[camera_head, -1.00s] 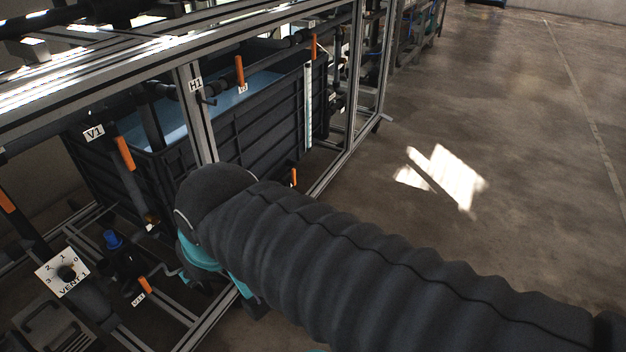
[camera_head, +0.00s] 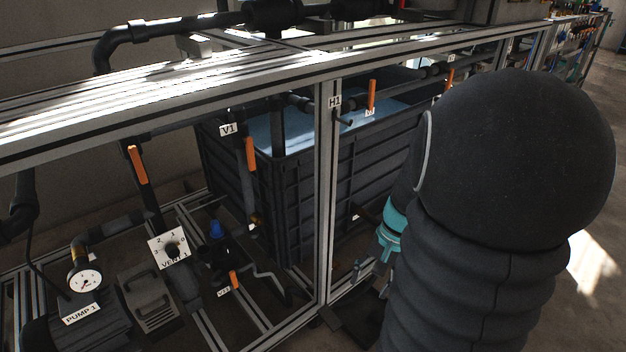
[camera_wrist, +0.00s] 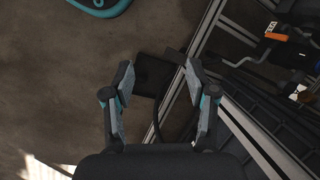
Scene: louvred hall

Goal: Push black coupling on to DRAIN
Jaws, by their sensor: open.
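No DRAIN label can be read in any view, and I cannot pick out a black coupling for certain. My gripper (camera_wrist: 158,78) is open and empty in the wrist view, with its two grey-padded fingers apart above the floor. A dark square plate (camera_wrist: 155,75) lies on the floor below and between the fingertips. A thin dark hose or cable (camera_wrist: 157,122) curves between the fingers, at a depth I cannot judge. In the head view my black-sleeved arm hides much of the right side, and the gripper is mostly hidden behind it.
An aluminium frame (camera_head: 325,200) encloses a dark tank (camera_head: 345,185) of water. Valves V1 (camera_head: 250,155) and H1 (camera_head: 371,95) have orange handles. PUMP 1 (camera_head: 83,315) and the VENT 1 dial (camera_head: 170,249) sit low left. Open floor (camera_wrist: 50,80) lies left in the wrist view.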

